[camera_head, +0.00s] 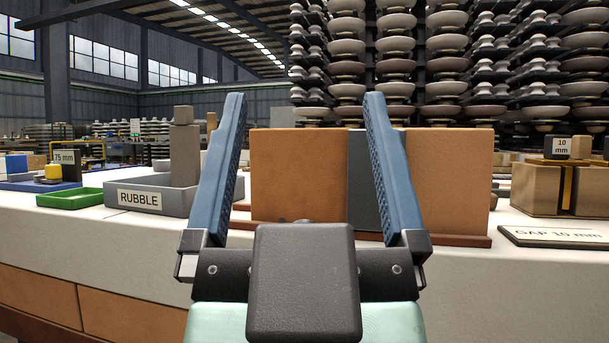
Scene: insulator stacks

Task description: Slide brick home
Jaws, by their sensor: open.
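My gripper (306,102) is open and empty, its two blue ribbed fingers pointing away from me. Beyond it, a wide orange-brown brick (298,180) stands upright on a reddish-brown base (462,240), between the fingers in the picture. A dark grey upright piece (361,180) stands against the brick's right side. A second orange-brown brick (450,185) stands to the right, partly behind my right finger. The left brick's left edge is close to my left finger in the picture. I cannot tell whether the fingers touch anything, nor which brick is meant.
A grey box labelled RUBBLE (150,198) with grey blocks stands at left, beside a green tray (75,198). At right are tan blocks (530,187) with a 10 mm block (557,147) on top and a GAP 10 mm sign (555,235). The pale front counter (90,235) is clear.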

